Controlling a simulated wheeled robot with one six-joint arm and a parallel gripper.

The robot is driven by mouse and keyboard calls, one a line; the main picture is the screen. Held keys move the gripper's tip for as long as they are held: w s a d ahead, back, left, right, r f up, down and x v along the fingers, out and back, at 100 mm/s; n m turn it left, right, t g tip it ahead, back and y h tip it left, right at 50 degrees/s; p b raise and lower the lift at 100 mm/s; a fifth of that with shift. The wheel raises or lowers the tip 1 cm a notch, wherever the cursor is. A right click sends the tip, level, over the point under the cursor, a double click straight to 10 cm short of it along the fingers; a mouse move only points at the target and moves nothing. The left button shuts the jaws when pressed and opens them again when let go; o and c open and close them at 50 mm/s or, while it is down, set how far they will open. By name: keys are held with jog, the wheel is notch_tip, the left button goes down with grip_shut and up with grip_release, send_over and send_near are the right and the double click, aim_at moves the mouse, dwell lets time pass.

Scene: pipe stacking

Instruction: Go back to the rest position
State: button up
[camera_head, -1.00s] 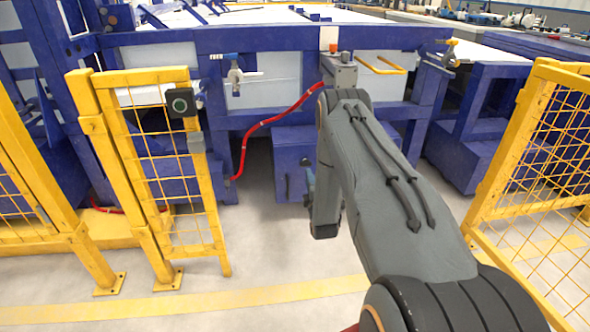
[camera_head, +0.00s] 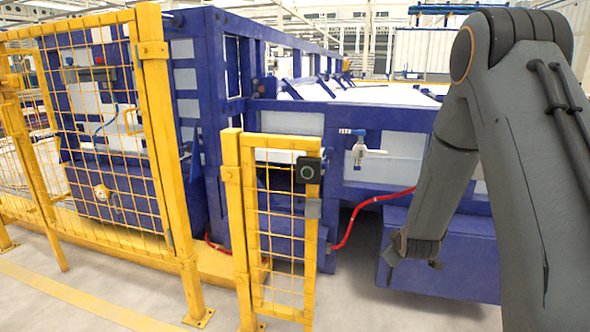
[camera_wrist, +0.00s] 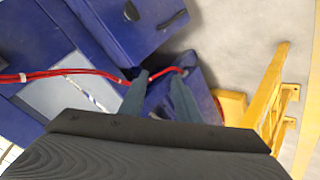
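My gripper (camera_head: 410,262) hangs at the end of my grey arm, right of centre in the head view. It is in front of a dark blue box-like part of the machine. In the wrist view my gripper (camera_wrist: 160,84) shows two bluish-grey fingers standing apart with nothing between them. They are open and empty. Blue machine panels and a red hose (camera_wrist: 60,73) lie beyond the fingertips. No pipe can be made out in either current view.
A yellow mesh gate (camera_head: 285,220) with a black round-button box stands left of my arm. A taller yellow fence (camera_head: 100,140) is further left. The blue machine frame (camera_head: 400,120) fills the background. Bare floor (camera_head: 120,290) with a yellow line lies in front.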

jog(key=s+a+r+m+g+y, duration=0.1)
jog(key=s+a+r+m+g, duration=0.25)
jog(key=s, duration=0.65)
jog(key=s+a+r+m+g, duration=0.2)
jog(key=s+a+r, duration=0.15)
jog(key=s, duration=0.75)
jog(key=s+a+r+m+g+y, duration=0.15)
jog(key=s+a, duration=0.25)
jog(key=s, duration=0.6)
jog(key=s+a+r+n+g, duration=0.1)
jog(key=s+a+n+g, duration=0.15)
jog(key=s+a, duration=0.55)
jog(key=s+a+r+n+g, duration=0.1)
jog(key=s+a+n, duration=0.35)
jog(key=a, duration=0.75)
jog(key=d+r+m+p, duration=0.3)
jog(key=d+r+p, duration=0.6)
jog(key=r+p, duration=0.3)
jog(key=d+r+m+p, duration=0.4)
jog(key=d+r+p, duration=0.6)
jog(key=r+p, duration=0.3)
jog(key=shift+s+d+m+h+p, duration=0.25)
jog(key=shift+s+m+h+p, duration=0.15)
jog(key=shift+p, duration=0.5)
